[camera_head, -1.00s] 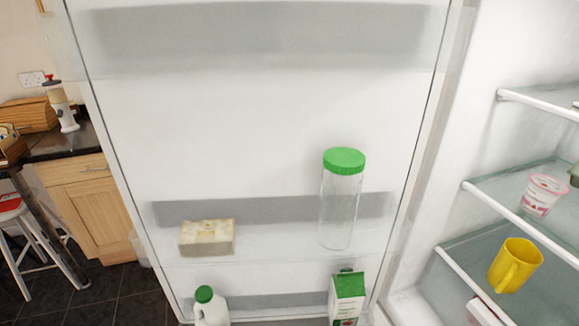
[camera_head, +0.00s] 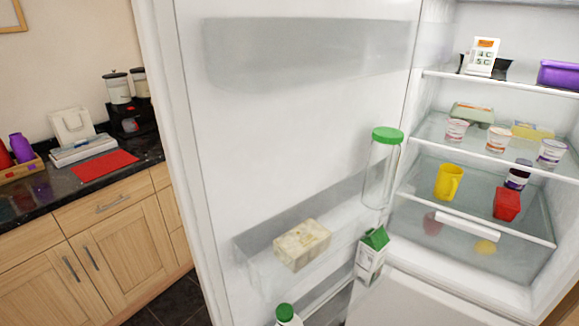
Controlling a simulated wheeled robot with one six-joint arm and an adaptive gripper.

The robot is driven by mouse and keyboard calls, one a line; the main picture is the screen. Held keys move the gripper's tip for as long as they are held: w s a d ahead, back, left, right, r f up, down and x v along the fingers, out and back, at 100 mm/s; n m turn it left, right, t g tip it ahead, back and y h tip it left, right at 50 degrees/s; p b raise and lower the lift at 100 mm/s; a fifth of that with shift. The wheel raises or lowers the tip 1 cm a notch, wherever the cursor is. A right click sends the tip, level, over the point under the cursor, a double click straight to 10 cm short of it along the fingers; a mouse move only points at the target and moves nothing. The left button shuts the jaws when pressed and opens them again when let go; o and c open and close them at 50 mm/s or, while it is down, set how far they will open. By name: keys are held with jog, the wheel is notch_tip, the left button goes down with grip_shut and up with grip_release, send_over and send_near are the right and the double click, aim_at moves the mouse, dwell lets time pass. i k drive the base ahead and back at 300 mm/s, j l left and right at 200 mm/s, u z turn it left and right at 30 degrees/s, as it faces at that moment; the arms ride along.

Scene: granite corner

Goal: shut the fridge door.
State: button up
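The fridge door (camera_head: 290,130) stands open and fills the middle of the view, its inner side facing me. Its hinge side is at the right, beside the open fridge interior (camera_head: 440,110), and its free edge is at the left. The door shelves hold a clear jar with a green lid (camera_head: 382,165), a pale block (camera_head: 301,245), a green and white carton (camera_head: 371,255) and a green-capped bottle (camera_head: 287,316). My gripper is not in view.
Fridge shelves at the right hold a yellow mug (camera_head: 448,181), a red container (camera_head: 507,204), several yogurt cups and a purple box (camera_head: 558,75). Left of the door is a dark worktop (camera_head: 45,205) over wooden cupboards (camera_head: 125,255). A little dark floor shows between the cupboards and the door.

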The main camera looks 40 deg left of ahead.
aim_at(267, 112)
jog(key=k+j, duration=0.1)
jog(key=j, duration=0.35)
jog(key=k+j+z, duration=0.1)
jog(key=j, duration=0.35)
jog(key=k+j, duration=0.1)
jog(key=j, duration=0.35)
jog(key=k+j+z, duration=0.1)
jog(key=j, duration=0.3)
jog(key=k+j, duration=0.1)
jog(key=j, duration=0.35)
jog(key=i+j, duration=0.1)
jog(key=j, duration=0.6)
jog(key=j+z, duration=0.15)
jog(key=j, duration=0.6)
jog(key=i, duration=0.05)
